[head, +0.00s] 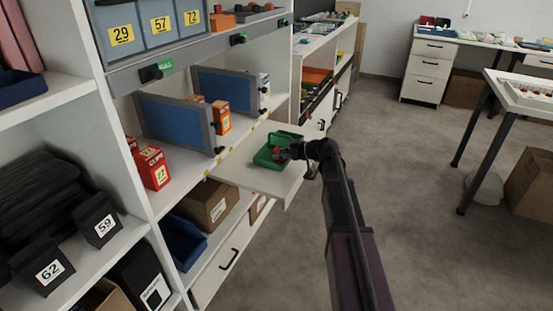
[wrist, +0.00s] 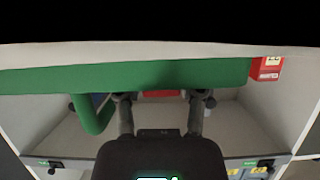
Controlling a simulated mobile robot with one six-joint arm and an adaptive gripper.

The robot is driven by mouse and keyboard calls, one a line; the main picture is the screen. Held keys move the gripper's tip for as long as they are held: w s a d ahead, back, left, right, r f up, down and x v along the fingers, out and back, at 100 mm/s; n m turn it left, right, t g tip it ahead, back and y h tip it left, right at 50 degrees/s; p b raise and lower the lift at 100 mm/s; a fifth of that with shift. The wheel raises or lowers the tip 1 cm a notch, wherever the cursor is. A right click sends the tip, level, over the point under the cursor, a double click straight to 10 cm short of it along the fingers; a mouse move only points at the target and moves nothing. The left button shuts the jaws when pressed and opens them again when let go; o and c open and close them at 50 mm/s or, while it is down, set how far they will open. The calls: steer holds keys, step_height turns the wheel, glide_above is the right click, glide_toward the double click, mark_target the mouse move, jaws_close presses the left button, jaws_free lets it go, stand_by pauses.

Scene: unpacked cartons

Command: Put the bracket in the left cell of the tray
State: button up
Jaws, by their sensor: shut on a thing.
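The green tray (head: 263,157) rests on a white pulled-out board in the head view. Its wall fills a wide band across the wrist view (wrist: 90,78), with a curved green part at the left. My gripper (head: 290,152) is at the right side of the tray, low over it. In the wrist view my gripper (wrist: 160,105) has its two fingers apart, shut on a red piece, apparently the bracket (wrist: 160,93), mostly hidden behind the green wall. The tray's cells are too small to make out, and I cannot tell whether the bracket touches its floor.
The white board (head: 240,175) juts from the shelving, with bare room left of the tray. Red boxes (head: 153,168) and blue panels (head: 175,122) stand on the shelf behind. A cardboard carton (head: 205,203) and a blue bin (head: 183,240) sit below.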

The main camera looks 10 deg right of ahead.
steer(key=shift+f, duration=0.15)
steer(key=o, duration=0.9)
steer(key=shift+s+d+r, duration=0.1)
steer(key=shift+r, duration=0.2)
steer(key=shift+s+d+r+p, duration=0.15)
steer(key=shift+s+d+p, duration=0.05)
steer(key=shift+d+p, duration=0.15)
steer(key=p+v, duration=0.4)
steer(key=v, duration=0.6)
steer(key=shift+s+d+r, duration=0.15)
steer(key=shift+s+d, duration=0.1)
steer(key=shift+d, duration=0.05)
